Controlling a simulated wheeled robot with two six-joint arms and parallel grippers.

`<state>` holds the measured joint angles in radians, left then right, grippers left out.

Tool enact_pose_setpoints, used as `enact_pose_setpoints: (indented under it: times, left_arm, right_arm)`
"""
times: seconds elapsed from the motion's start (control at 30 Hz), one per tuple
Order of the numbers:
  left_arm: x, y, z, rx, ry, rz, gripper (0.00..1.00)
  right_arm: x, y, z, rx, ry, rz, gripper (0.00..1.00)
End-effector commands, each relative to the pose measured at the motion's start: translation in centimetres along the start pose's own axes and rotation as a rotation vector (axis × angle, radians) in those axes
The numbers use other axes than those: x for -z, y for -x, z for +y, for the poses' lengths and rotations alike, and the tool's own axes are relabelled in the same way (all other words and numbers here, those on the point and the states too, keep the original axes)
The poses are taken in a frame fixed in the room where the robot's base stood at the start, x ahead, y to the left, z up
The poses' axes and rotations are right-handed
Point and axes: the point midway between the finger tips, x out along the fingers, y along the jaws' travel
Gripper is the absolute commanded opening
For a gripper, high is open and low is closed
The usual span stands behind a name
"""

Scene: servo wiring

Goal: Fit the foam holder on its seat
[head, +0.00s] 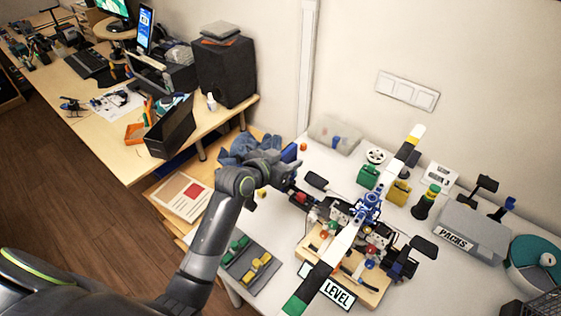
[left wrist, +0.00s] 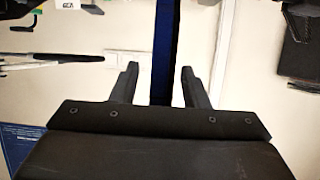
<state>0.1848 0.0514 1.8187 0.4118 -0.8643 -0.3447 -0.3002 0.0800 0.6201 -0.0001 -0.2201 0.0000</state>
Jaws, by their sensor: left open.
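The wooden-based rig (head: 345,268) stands on the white table with a long white, black and green beam across it and a "LEVEL" plate (head: 340,293) at its front. I cannot tell for sure which piece is the foam holder or which spot is its seat. My left gripper (head: 288,176) is at the rig's far left side, above the table edge. In the left wrist view my left gripper (left wrist: 158,70) is open, its two dark fingers apart. A dark blue upright strip (left wrist: 165,50) shows between them; contact is not visible. My right gripper is not in view.
A grey tray (head: 240,268) with green and yellow blocks lies at the table's left. Green and yellow weights (head: 398,192) sit behind the rig. A wall socket plate (head: 408,90) is behind.

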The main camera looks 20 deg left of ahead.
Motion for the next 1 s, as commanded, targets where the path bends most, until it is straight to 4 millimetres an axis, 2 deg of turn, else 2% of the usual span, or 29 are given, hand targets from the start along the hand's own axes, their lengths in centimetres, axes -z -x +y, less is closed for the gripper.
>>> enact_pose_setpoints:
  times: [0.17, 0.27, 1.0]
  left_arm:
    - [-0.1, 1.1, -0.1, 0.001, -0.001, 0.0, 0.41]
    - [-0.2, 2.4, -0.1, 0.001, -0.002, 0.0, 0.41]
    - [-0.1, 15.4, -0.1, 0.002, -0.005, -0.001, 0.41]
  right_arm:
    - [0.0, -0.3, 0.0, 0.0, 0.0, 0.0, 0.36]
    - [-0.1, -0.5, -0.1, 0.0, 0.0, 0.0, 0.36]
    - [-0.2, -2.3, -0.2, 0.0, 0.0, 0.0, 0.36]
